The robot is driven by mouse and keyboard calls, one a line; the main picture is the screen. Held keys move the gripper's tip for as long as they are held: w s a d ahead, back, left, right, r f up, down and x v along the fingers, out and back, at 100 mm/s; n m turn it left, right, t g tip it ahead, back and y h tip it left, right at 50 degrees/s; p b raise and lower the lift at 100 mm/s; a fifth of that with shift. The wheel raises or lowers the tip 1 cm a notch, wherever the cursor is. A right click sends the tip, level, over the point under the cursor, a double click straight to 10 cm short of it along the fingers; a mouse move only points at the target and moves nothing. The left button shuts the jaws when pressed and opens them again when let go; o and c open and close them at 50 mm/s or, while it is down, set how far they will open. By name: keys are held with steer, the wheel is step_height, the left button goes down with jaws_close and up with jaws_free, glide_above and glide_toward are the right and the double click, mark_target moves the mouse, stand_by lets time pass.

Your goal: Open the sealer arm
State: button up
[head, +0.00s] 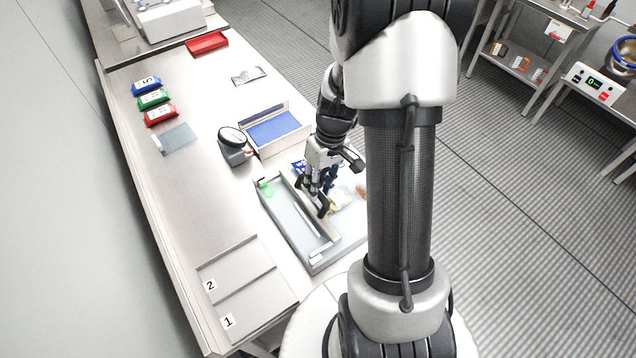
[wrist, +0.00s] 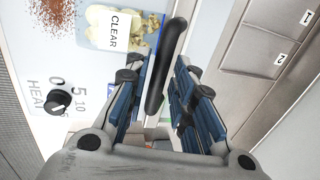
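The sealer (head: 325,262) is a pale flat machine on the bench. Its arm (head: 318,226) is a long light bar that looks lowered, with a black curved handle (wrist: 165,60). My gripper (head: 318,190) is over the sealer by this handle. In the wrist view my gripper (wrist: 155,75) has its blue-padded fingers spread, with the handle in the gap between them. I cannot tell whether a finger touches it. The heat knob (wrist: 58,101) shows at lower left.
A blue-topped box (head: 275,128) and a black round-faced device (head: 232,145) stand behind the sealer. A tray marked 1 and 2 (head: 240,278) is in front. Several colored packets (head: 153,98) lie further left. Reddish powder (wrist: 57,14) is scattered near the bag.

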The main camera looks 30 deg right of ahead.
jaws_close()
steer(key=shift+w+r, duration=0.1)
stand_by(0.4)
